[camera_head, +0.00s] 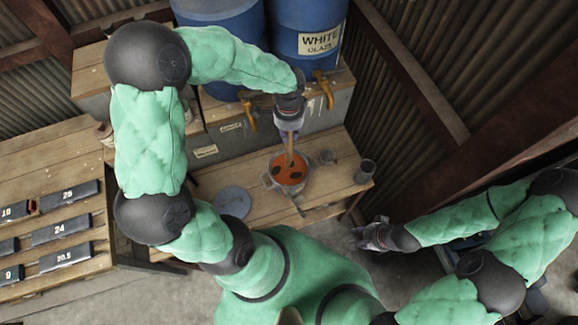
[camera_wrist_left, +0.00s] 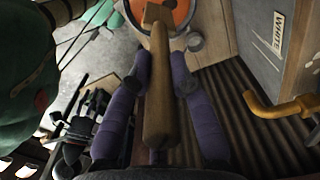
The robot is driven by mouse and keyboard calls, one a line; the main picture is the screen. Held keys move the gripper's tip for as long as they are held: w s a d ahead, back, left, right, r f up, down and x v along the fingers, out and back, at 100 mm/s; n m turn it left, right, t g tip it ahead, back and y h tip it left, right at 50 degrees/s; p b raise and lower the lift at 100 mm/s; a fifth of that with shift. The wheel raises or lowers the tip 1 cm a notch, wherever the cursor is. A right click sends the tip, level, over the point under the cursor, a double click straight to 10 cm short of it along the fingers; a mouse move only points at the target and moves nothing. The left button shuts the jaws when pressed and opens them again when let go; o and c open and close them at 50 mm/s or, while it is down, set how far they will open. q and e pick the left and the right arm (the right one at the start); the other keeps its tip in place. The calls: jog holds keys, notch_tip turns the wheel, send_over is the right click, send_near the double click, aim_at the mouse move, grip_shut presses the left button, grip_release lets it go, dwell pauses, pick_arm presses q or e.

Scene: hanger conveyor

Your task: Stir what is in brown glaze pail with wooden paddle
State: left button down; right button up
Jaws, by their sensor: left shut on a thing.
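My left gripper (camera_head: 289,122) is shut on the wooden paddle (camera_head: 289,149) and hangs above the pail. The paddle points down, and its lower end meets the orange-brown glaze inside the pail (camera_head: 268,181). The glaze has dark patches on its surface. In the left wrist view, the paddle (camera_wrist_left: 158,95) runs between the purple fingers of my left gripper (camera_wrist_left: 163,80), with the orange glaze (camera_wrist_left: 178,10) at the top. The paddle's submerged part is hidden. My right gripper (camera_head: 370,236) is off to the right, away from the pail; its finger opening is unclear.
The pail stands on a wooden bench (camera_head: 325,192) with a round grey lid (camera_head: 233,202), a small cup (camera_head: 327,157) and a dark cup (camera_head: 365,171). Blue barrels with yellow taps (camera_head: 324,88) stand behind. A shelf with numbered dark blocks (camera_head: 61,230) is at left.

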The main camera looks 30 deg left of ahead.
jog(key=shift+r, duration=0.1)
notch_tip(320, 180, up, 3)
jog(key=p, duration=0.3)
dwell(0.4)
dwell(0.7)
